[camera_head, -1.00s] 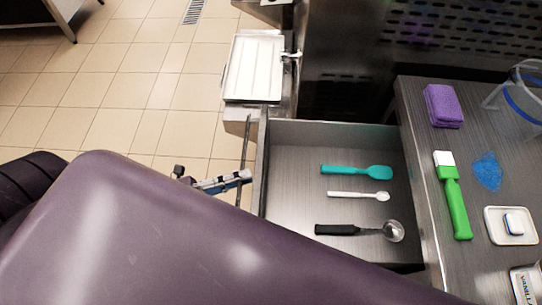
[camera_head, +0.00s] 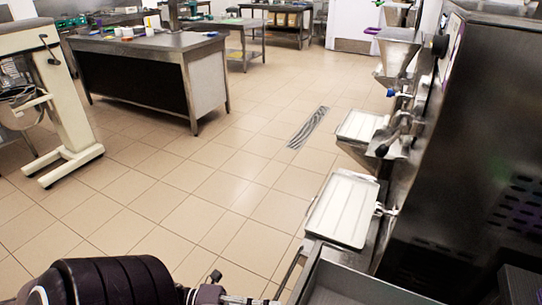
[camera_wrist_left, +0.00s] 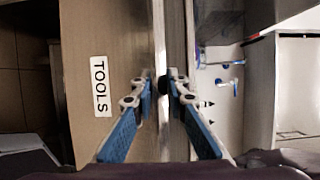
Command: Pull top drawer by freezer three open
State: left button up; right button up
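The top drawer (camera_head: 345,290) by the freezer stands pulled out at the lower right of the head view. Only its far corner shows there. Its front (camera_wrist_left: 110,65), with a "TOOLS" label, fills the left of the left wrist view. The bar handle (camera_head: 289,276) runs along that front. My left gripper (camera_wrist_left: 163,82) has its fingers drawn in on both sides of the handle and appears shut on it. In the head view the gripper is at the bottom edge, partly cut off. My right gripper is not in view.
A dark freezer (camera_head: 465,150) stands at the right, with a white tray (camera_head: 343,208) in front of it, just past the drawer. A steel table (camera_head: 150,50) and a beige machine (camera_head: 55,100) stand farther back. The tiled floor (camera_head: 190,200) between is clear.

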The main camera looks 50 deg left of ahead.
pick_arm(q)
jog(key=o, duration=0.4)
jog(key=shift+o, duration=0.2)
jog(key=v, duration=1.2)
